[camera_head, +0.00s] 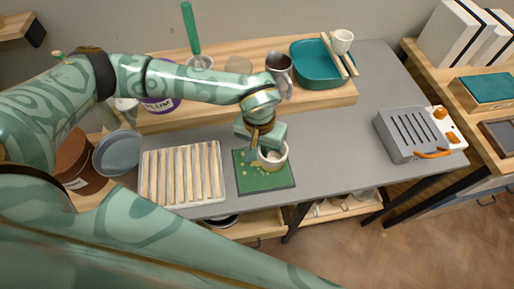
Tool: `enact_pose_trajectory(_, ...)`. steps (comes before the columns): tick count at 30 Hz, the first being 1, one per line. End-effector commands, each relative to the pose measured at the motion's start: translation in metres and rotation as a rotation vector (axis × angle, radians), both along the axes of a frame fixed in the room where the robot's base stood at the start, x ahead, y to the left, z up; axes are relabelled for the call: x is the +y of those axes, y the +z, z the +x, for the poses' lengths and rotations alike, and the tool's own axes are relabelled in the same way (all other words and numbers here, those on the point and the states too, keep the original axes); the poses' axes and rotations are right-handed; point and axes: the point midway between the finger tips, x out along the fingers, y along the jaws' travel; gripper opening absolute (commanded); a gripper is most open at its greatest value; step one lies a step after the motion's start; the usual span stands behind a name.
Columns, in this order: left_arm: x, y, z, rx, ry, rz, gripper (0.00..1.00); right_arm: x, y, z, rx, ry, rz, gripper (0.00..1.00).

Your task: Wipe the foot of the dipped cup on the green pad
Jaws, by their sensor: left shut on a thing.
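The green pad (281,184) lies on the grey table, with yellowish specks on its surface. A small white cup (275,163) is at the pad's upper right part, its opening facing up. My left gripper (262,146) reaches down from above and is shut on the cup's near-left wall. The gripper hides part of the cup and the pad's back edge. I cannot tell whether the cup's foot touches the pad or is just above it. My right gripper is not in view.
A slatted white rack (182,174) stands left of the pad. Behind are a wooden shelf with a teal basin (318,68), a metal jug (279,70) and another white cup (342,41). A grey slotted device (408,135) stands right. The table between is clear.

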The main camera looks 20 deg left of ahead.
Motion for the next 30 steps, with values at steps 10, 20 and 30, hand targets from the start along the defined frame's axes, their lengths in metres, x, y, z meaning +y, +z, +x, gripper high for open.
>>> enact_pose_trajectory(10, 0.004, 0.0, -0.003, 0.001, 0.0, 0.001, 0.0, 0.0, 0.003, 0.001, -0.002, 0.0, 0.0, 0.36)
enact_pose_trajectory(20, 0.021, -0.002, -0.015, 0.004, 0.002, 0.003, 0.0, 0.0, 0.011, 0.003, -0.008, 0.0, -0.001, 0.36)
enact_pose_trajectory(30, 0.023, -0.004, -0.017, 0.007, 0.002, 0.004, 0.0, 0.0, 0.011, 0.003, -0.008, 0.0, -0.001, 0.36)
